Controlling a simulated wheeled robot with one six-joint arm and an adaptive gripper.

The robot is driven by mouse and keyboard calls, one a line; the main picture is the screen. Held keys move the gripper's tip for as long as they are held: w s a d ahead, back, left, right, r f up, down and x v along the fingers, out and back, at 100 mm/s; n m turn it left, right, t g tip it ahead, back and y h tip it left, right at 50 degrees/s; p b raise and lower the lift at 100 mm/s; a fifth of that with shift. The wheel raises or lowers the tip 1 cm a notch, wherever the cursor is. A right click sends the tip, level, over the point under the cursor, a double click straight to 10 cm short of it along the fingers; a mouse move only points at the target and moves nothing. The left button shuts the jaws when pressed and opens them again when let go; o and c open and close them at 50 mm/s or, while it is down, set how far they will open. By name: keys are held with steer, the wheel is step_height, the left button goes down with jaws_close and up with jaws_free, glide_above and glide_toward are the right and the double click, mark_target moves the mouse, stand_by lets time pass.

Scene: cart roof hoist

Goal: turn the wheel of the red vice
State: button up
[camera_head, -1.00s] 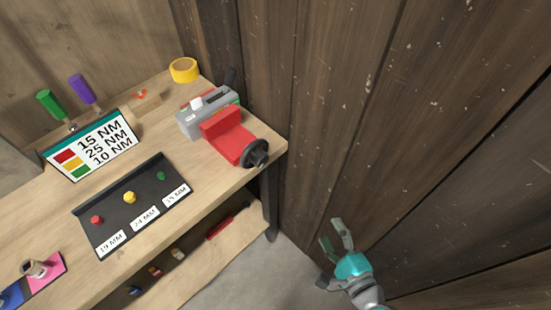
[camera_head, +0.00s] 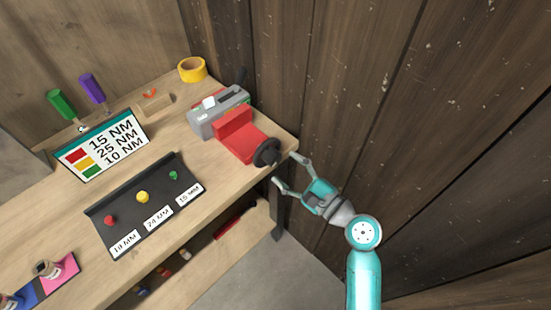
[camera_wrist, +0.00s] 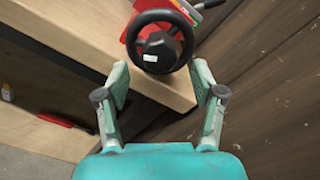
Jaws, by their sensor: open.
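The red vice (camera_head: 240,137) is at the right end of the wooden workbench. Its black handwheel (camera_head: 267,152) faces out over the bench's front right corner. My gripper (camera_head: 284,170) is open and empty just off that corner, with its fingers pointing at the wheel. In the wrist view the wheel (camera_wrist: 160,42) is straight ahead, with its rim, hub and a small light mark showing. The fingertips (camera_wrist: 160,80) are spread to either side, short of the wheel and apart from it. Part of the red vice body (camera_wrist: 128,34) shows behind the wheel.
The workbench (camera_head: 60,215) holds a torque sign (camera_head: 105,145), a black socket tray (camera_head: 150,215), a yellow tape roll (camera_head: 192,69), and green and purple-handled tools. A lower shelf (camera_head: 205,250) holds a red tool. A wooden wall (camera_head: 340,80) stands close on the right.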

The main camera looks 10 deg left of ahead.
mark_target(277, 161)
steer(key=shift+x, duration=2.25)
steer(key=shift+d, duration=0.1)
steer(key=c, duration=1.1)
